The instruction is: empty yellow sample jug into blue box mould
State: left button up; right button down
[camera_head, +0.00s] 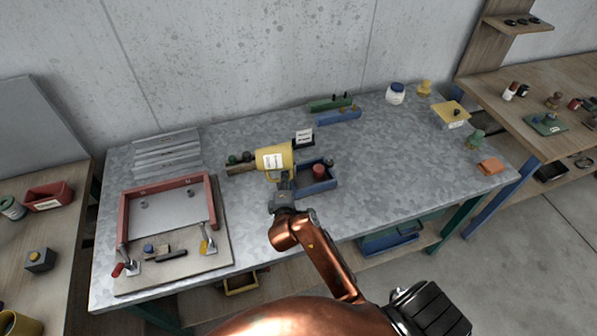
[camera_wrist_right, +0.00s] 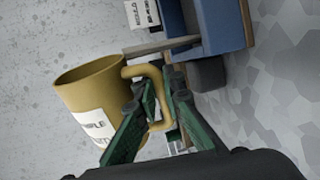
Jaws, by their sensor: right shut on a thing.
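The yellow sample jug (camera_head: 273,157) is up at the middle of the workbench, with a white label on its side. My right gripper (camera_head: 283,178) is shut on the jug's handle. In the right wrist view the jug (camera_wrist_right: 92,92) shows its label, and its handle lies between the green fingers (camera_wrist_right: 157,97). The inside of the jug is hidden and I cannot tell its exact tilt. The blue box mould (camera_head: 318,188) is just right of the jug and gripper, with a reddish round thing in it. A blue box wall (camera_wrist_right: 222,25) shows at the wrist view's top. My left gripper is not in view.
A red frame (camera_head: 122,222) on a board with clamps stands at the left. A small black sign (camera_head: 303,138) and green and blue bars (camera_head: 338,117) are behind. A white jar (camera_head: 395,94) is at the back right. The bench right of the mould is clear.

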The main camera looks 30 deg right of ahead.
jog(key=shift+a+f+m+b, duration=0.1)
jog(key=shift+f+m+b, duration=0.15)
jog(key=shift+m+b, duration=0.15)
dwell(0.3)
jog(key=shift+w+a+r+m+t+y, duration=0.2)
jog(key=shift+r+m+t+y, duration=0.25)
jog(key=shift+m, duration=0.55)
dwell(1.0)
